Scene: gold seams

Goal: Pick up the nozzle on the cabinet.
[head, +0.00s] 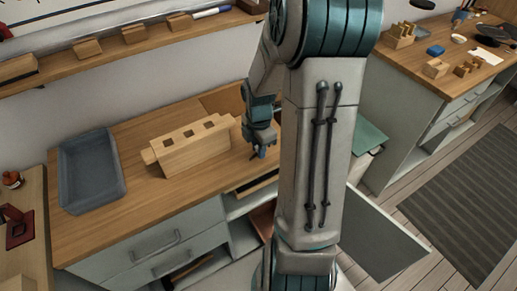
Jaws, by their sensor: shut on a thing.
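My gripper (260,150) points down just above the wooden top of the cabinet (140,208), right of a wooden block with square holes. It is shut on a small dark thing at its fingertips, which I take to be the nozzle (261,155). Only a little of the nozzle shows, and its shape is too small to make out. I cannot tell whether it still touches the cabinet top. My arm hides the area to the right.
The wooden block with holes (193,150) stands close left of my gripper, and a grey tray (91,170) lies farther left. A shelf with small blocks (134,34) runs along the wall. An open cabinet door (385,240) sticks out at right. Another workbench (425,75) stands behind right.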

